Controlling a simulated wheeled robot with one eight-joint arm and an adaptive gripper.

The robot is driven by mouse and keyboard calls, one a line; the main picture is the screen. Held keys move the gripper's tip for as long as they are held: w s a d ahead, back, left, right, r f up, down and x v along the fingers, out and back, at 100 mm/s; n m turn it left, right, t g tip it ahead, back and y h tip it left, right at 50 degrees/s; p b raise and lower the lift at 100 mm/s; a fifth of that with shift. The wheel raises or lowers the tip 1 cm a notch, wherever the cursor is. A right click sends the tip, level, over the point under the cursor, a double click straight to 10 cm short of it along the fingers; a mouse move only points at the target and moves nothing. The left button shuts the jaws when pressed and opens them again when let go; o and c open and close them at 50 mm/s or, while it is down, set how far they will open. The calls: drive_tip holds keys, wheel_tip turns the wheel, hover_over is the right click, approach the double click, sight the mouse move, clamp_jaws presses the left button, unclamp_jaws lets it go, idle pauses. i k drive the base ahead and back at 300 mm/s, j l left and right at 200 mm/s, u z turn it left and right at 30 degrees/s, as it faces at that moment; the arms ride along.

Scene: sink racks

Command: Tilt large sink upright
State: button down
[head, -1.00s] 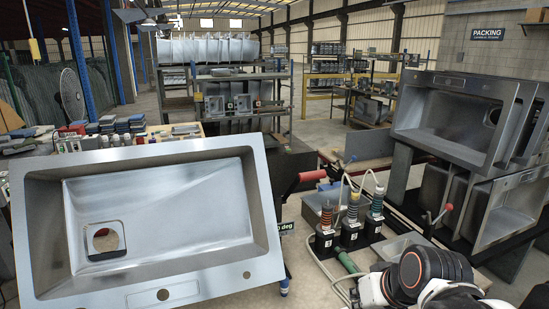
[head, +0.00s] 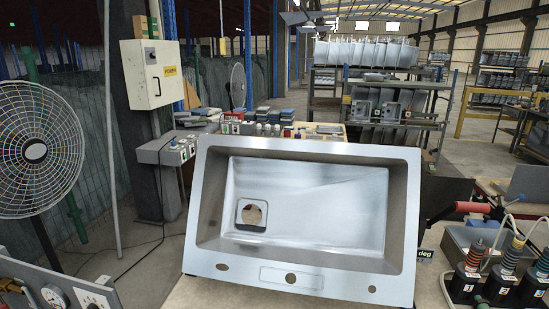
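The large steel sink (head: 310,205) stands in the middle of the head view. Its open basin faces me, leaning back, with a square drain recess and round hole at lower left. Its front rim has several holes and a rectangular plate outline. A red-handled lever (head: 475,207) is beside its right edge. What supports the sink from behind is hidden. My gripper is not in view.
A round fan (head: 38,150) stands at left, above a panel with gauges (head: 60,295). Black tool holders with coiled cables (head: 467,277) stand at lower right. A cluttered bench (head: 290,130) is behind the sink. Floor left of the sink is mostly open, with cables.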

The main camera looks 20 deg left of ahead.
sight(341, 218)
drive_tip(key=u, duration=1.1)
drive_tip(key=l+z, duration=0.1)
drive_tip(key=l, duration=0.35)
drive_tip(key=i+l+z, duration=0.1)
drive_tip(key=l, duration=0.35)
drive_tip(key=i+l+z, duration=0.1)
drive_tip(key=l, duration=0.35)
drive_tip(key=i+l, duration=0.15)
drive_tip(key=l, duration=0.25)
drive_tip(key=k+j+z, duration=0.1)
drive_tip(key=i+l+u, duration=0.05)
